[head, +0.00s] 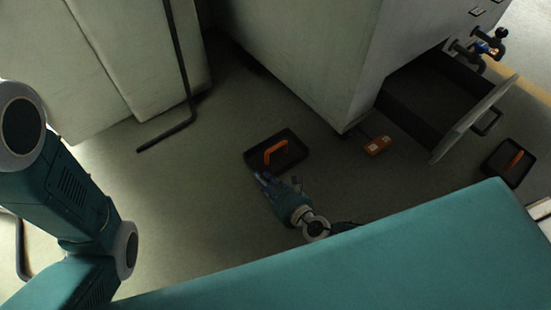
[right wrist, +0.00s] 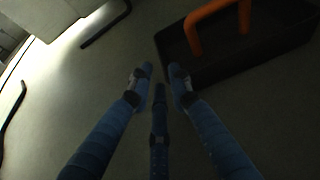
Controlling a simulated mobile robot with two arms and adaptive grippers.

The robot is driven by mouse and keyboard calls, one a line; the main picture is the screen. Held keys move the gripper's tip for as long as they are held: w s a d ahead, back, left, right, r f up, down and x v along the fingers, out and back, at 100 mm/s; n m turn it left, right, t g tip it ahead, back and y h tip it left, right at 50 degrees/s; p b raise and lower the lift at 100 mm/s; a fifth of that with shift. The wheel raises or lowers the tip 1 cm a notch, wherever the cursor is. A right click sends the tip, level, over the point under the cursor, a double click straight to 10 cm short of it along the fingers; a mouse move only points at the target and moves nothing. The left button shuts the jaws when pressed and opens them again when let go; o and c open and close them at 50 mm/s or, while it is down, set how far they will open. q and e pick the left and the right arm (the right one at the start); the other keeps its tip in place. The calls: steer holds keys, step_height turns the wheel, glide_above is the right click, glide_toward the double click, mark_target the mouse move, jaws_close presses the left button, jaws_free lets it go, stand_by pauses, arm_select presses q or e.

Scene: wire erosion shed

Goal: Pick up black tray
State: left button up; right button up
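A black tray (head: 298,152) with an orange handle (head: 275,151) lies on the floor at the middle of the head view. In the right wrist view the tray (right wrist: 240,64) fills the upper right, its handle (right wrist: 190,32) cut off by the top edge. My right gripper (head: 276,181) is just in front of the tray's near side in the head view. Its fingers (right wrist: 160,74) are apart with nothing between them, by the tray's left corner in the wrist view. Whether a fingertip touches the tray I cannot tell. My left gripper is out of view.
A second black tray (head: 501,173) with an orange handle lies at the far right. A small orange box (head: 377,146) lies by the pale cabinet (head: 330,60), whose drawer (head: 455,128) stands open. A dark bent bar (head: 171,136) is at the left.

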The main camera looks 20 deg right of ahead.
mark_target(252, 169)
steer(key=b+x, duration=0.1)
steer(key=x, duration=0.2)
steer(key=shift+f, duration=0.1)
steer(key=b+x, duration=0.3)
steer(key=x, duration=0.2)
steer(key=shift+w, duration=0.1)
steer(key=shift+r, duration=0.2)
jaws_close()
